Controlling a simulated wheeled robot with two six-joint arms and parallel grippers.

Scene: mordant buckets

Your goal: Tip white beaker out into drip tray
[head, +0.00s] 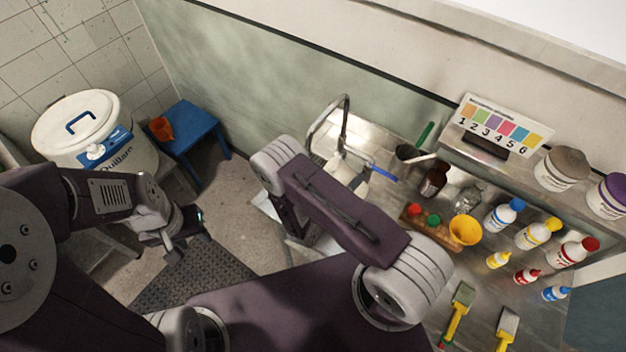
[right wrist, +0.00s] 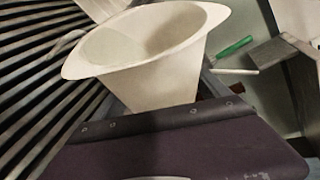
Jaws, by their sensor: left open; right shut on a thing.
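The white beaker (right wrist: 165,82) fills the middle of the right wrist view, with its wide rim and spout showing and part of its inside visible. No liquid can be made out in it. My right gripper (right wrist: 160,115) is shut on the beaker; its fingertips are mostly hidden. My left gripper (head: 186,228) is open and empty above the floor at the left. A dark slatted surface (right wrist: 40,95) lies beyond the beaker at the left of the right wrist view; I cannot tell whether it is the drip tray.
A steel sink counter with a tap (head: 345,115) lies beyond my right arm. Several bottles, a yellow funnel (head: 466,230) and two brushes (head: 458,305) crowd its right side. A white lidded bucket (head: 85,130) and a blue stool (head: 195,135) stand at the left.

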